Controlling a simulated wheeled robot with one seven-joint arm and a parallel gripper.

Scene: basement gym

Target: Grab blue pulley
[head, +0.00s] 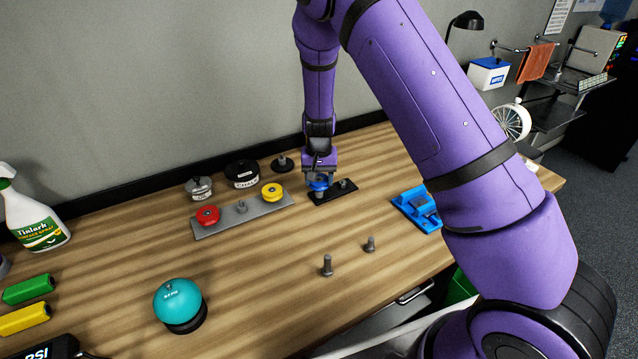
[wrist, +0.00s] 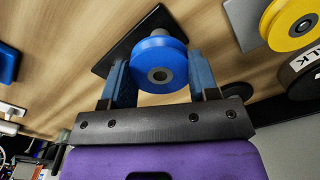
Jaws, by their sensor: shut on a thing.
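The blue pulley (wrist: 158,66) is a round grooved wheel with a grey hub. My gripper (wrist: 160,80) is shut on it, with one blue-grey finger on each side of the wheel. In the wrist view the black plate (wrist: 112,55) lies behind the pulley. I cannot tell whether the pulley is still on a post.
A grey plate (head: 222,222) to the left carries a red pulley (head: 207,215), a bare post and a yellow pulley (head: 272,190). Round containers stand behind it. A blue fixture (head: 418,208) lies to the right. Two grey bolts (head: 327,265) stand in front. The wood table between is clear.

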